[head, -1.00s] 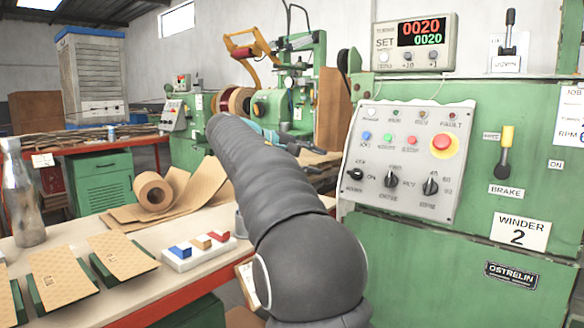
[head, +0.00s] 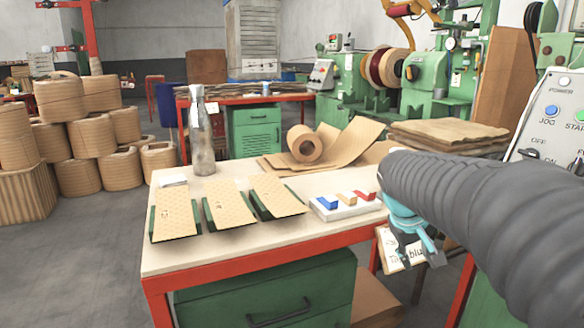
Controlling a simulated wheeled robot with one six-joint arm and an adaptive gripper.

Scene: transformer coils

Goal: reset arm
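My gripper (head: 415,256), teal and grey, hangs at the front right of the workbench, pointing down. Its fingers look spread apart with nothing between them. My dark grey sleeved arm enters from the right and hides part of the bench end and the green machine. A paper sign (head: 392,262) with partly hidden writing is behind the fingers.
The winder's control panel (head: 548,115) stands at right. Coils (head: 92,130) are stacked at left beside open floor.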

